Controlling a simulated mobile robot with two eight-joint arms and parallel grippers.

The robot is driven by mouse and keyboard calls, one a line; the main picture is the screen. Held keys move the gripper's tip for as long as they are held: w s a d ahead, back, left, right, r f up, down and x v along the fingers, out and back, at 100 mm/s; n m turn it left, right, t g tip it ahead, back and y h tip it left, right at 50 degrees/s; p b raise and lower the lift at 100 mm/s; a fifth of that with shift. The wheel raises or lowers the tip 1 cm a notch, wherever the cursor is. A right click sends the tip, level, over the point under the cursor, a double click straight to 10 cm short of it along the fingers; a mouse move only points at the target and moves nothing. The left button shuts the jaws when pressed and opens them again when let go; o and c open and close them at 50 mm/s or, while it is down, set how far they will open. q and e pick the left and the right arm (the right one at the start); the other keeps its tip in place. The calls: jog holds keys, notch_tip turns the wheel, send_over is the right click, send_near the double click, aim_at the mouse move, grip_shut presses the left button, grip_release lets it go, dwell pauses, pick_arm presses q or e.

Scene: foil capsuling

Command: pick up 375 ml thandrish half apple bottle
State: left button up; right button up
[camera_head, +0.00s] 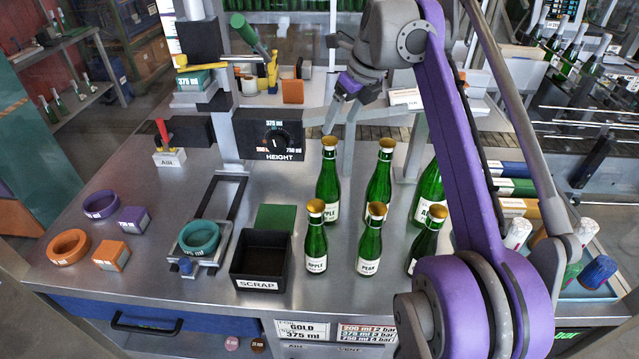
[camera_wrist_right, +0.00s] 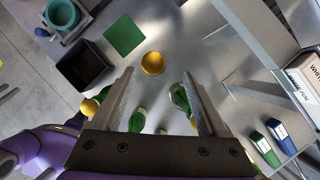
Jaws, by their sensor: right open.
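Several green bottles with gold tops stand upright on the steel bench. The front-left bottle (camera_head: 316,243) has a label reading APPLE, and the front-middle bottle (camera_head: 370,245) reads PEAR. A front-right bottle (camera_head: 425,243) and taller-looking bottles (camera_head: 328,180) (camera_head: 379,182) stand beside and behind; a back-right one (camera_head: 430,188) is partly hidden by my arm. Brand and volume are too small to read. My right gripper (camera_head: 342,118) is open and empty above the back-left bottle. In the right wrist view a gold top (camera_wrist_right: 153,63) shows beyond the open fingers (camera_wrist_right: 158,78).
A black SCRAP bin (camera_head: 262,262) and a green pad (camera_head: 276,218) sit left of the bottles. A HEIGHT dial box (camera_head: 268,138) stands behind them. A teal ring (camera_head: 199,237) sits on a fixture. A blue tray (camera_head: 590,290) with capsules is at right.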

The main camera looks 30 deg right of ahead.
aim_at(329, 151)
jog(key=x, duration=0.2)
jog(key=s+x, duration=0.1)
jog(key=x, duration=0.1)
jog(key=shift+w+a+f, duration=0.1)
jog(key=shift+w+f, duration=0.05)
jog(key=shift+f, duration=0.3)
jog(key=shift+w+f+b, duration=0.2)
jog(key=shift+f+b, duration=0.05)
jog(key=shift+b, duration=0.05)
jog(key=f, duration=0.2)
jog(key=a+f, duration=0.1)
jog(key=f, duration=0.1)
jog(key=shift+w, duration=0.35)
jog(key=shift+w+f, duration=0.2)
jog(key=shift+f, duration=0.15)
jog(key=shift+r, duration=0.1)
grip_shut()
